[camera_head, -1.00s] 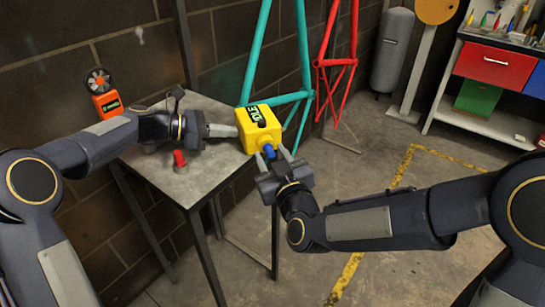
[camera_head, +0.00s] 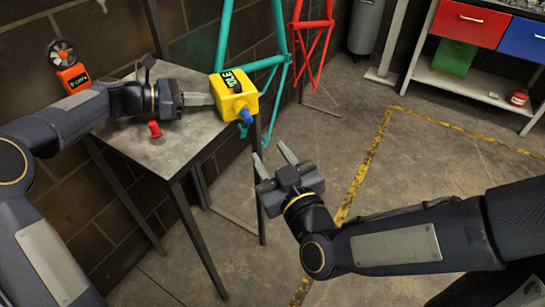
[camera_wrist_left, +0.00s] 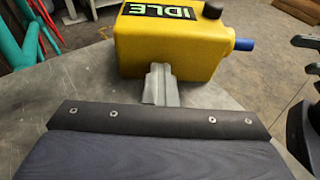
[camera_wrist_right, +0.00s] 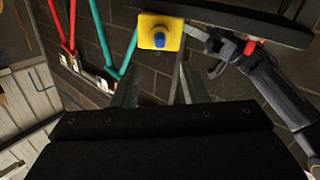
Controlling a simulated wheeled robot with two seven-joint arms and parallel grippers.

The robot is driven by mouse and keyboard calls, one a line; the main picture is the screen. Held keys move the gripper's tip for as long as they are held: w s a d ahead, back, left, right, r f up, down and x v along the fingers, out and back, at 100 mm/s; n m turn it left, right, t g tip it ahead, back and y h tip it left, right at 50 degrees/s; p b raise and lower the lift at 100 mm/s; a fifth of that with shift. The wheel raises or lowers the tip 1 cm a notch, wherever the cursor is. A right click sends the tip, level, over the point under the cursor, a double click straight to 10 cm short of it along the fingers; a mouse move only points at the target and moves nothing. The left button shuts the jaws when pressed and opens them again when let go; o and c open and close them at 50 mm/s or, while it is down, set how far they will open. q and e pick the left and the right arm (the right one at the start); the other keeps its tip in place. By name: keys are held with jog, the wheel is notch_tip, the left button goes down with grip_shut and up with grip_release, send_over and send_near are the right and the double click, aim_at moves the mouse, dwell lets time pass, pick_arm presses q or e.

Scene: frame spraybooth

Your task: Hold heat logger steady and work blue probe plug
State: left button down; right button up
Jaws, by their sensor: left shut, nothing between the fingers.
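The yellow heat logger (camera_head: 228,104) sits at the right end of the grey table, with "IDLE" on its label in the left wrist view (camera_wrist_left: 190,55). The blue probe plug (camera_head: 247,116) sticks out of its right side and faces my camera in the right wrist view (camera_wrist_right: 159,41). My left gripper (camera_head: 211,99) is shut and empty, its fingertips at the logger's near side; its closed fingers meet the yellow wall in the left wrist view. My right gripper (camera_head: 271,154) is open and empty, apart from the plug and to its lower right.
A red knob (camera_head: 155,129) stands on the grey table (camera_head: 165,155). An orange fan device (camera_head: 72,78) is behind my left arm. Teal (camera_head: 222,40) and red (camera_head: 297,45) bike frames stand behind. The floor at right is clear up to the drawer bench (camera_head: 465,85).

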aim_at(250, 121)
jog(key=shift+s, duration=0.1)
jog(key=shift+c, duration=1)
jog(key=w, duration=0.1)
jog(key=w+a+m, duration=0.1)
jog(key=w, duration=0.1)
jog(key=w+m, duration=0.1)
jog(key=shift+w+a, duration=0.2)
jog(key=shift+a, duration=0.05)
grip_shut()
jog(key=shift+x, duration=2.15)
jog(key=shift+x, duration=0.85)
jog(key=shift+r, duration=0.1)
jog(key=v, duration=1.5)
jog(key=shift+s, duration=0.2)
